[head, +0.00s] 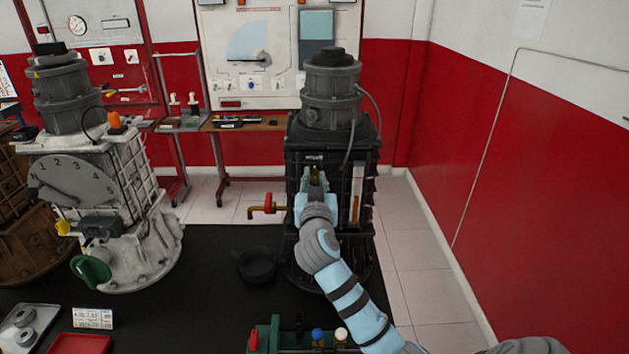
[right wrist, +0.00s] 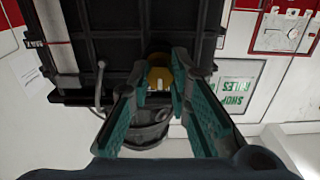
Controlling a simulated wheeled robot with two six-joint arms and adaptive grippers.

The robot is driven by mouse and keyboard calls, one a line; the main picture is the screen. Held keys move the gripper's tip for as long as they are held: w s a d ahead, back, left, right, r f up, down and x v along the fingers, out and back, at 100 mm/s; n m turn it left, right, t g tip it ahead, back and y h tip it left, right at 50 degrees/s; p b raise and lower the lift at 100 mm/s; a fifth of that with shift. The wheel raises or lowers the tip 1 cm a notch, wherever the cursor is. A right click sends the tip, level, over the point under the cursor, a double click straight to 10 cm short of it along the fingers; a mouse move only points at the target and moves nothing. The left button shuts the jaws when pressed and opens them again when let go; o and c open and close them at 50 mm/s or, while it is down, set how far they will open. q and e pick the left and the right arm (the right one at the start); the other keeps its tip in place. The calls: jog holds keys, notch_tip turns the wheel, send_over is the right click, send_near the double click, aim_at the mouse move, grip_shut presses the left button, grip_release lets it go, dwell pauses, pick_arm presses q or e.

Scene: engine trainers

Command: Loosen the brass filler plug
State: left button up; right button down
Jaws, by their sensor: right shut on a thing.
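The black engine trainer (head: 298,160) stands upright at the far side of the dark bench, a grey cylindrical motor (head: 331,90) on its top. The brass filler plug (right wrist: 159,77) is on the trainer's front and shows between my fingertips in the right wrist view. My right gripper (head: 315,182) reaches the upper front of the trainer, its teal fingers (right wrist: 160,84) shut on the plug. The fingers hide most of the plug in the head view. My left gripper is not in view.
A red-handled brass tap (head: 268,208) sticks out left of the trainer. A black bowl (head: 256,265) sits on the dark bench (head: 205,290) in front. A white trainer (head: 90,190) stands at the left. A teal rack (head: 300,340) with coloured knobs is at the near edge.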

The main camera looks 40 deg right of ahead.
jog(key=shift+n+p, duration=0.3)
jog(key=shift+n, duration=0.1)
jog(key=n+p, duration=0.1)
jog(key=n, duration=0.2)
jog(key=shift+p, duration=0.35)
jog(key=n, duration=0.2)
jog(key=shift+n+p, duration=0.3)
jog(key=shift+p, duration=0.1)
jog(key=n, duration=0.5)
jog(key=shift+a, duration=0.1)
jog(key=n, duration=0.6)
jog(key=shift+f, duration=0.15)
jog(key=shift+n, duration=0.4)
jog(key=c, duration=1.5)
grip_release()
jog(key=shift+a, duration=0.1)
